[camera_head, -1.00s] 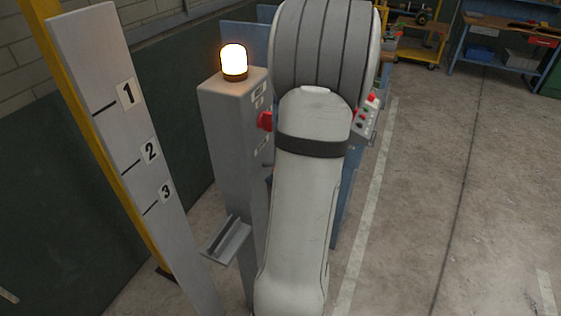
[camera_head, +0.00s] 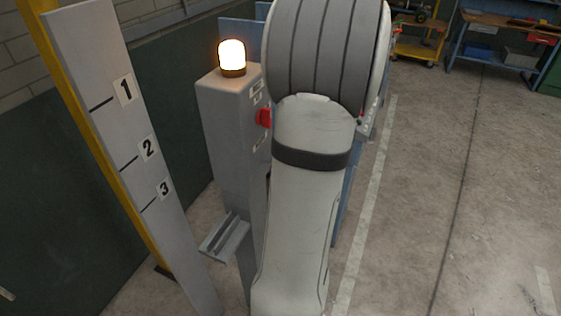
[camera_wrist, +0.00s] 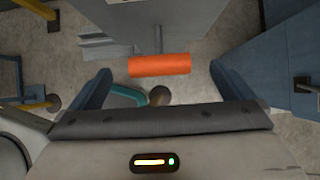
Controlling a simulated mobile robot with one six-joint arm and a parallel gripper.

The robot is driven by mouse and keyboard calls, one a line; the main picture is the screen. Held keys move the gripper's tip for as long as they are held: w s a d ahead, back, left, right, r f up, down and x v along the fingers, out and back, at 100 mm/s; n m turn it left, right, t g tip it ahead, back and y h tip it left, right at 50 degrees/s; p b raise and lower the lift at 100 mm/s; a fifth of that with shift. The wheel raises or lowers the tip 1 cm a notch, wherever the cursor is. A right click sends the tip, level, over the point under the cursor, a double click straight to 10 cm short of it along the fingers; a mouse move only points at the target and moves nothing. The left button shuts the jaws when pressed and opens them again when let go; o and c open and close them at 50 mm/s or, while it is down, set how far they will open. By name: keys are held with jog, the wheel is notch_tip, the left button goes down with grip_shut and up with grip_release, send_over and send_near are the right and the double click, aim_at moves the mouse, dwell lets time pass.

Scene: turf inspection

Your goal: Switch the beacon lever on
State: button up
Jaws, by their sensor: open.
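The beacon (camera_head: 232,58) glows amber on top of a grey post (camera_head: 227,135) in the head view. The lever's orange cylindrical handle (camera_wrist: 159,65) shows in the wrist view, on a thin rod from a grey box-like body. My gripper (camera_wrist: 160,72) is open, with one blue finger on each side of the handle in the picture. Gaps show between the handle and both fingers, and I cannot tell whether the handle is at fingertip depth. In the head view my arm hides the gripper and the lever.
A red knob (camera_head: 263,117) sits on the post's side, and a small grey shelf (camera_head: 225,238) juts out lower down. A grey board numbered 1 to 3 (camera_head: 128,150) leans at left. Workbenches stand far back right. The concrete floor at right is clear.

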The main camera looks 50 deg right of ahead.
jog(key=v, duration=0.3)
jog(key=shift+s+r, duration=0.2)
jog(key=shift+r, duration=0.05)
jog(key=shift+s+d, duration=0.1)
dwell(0.3)
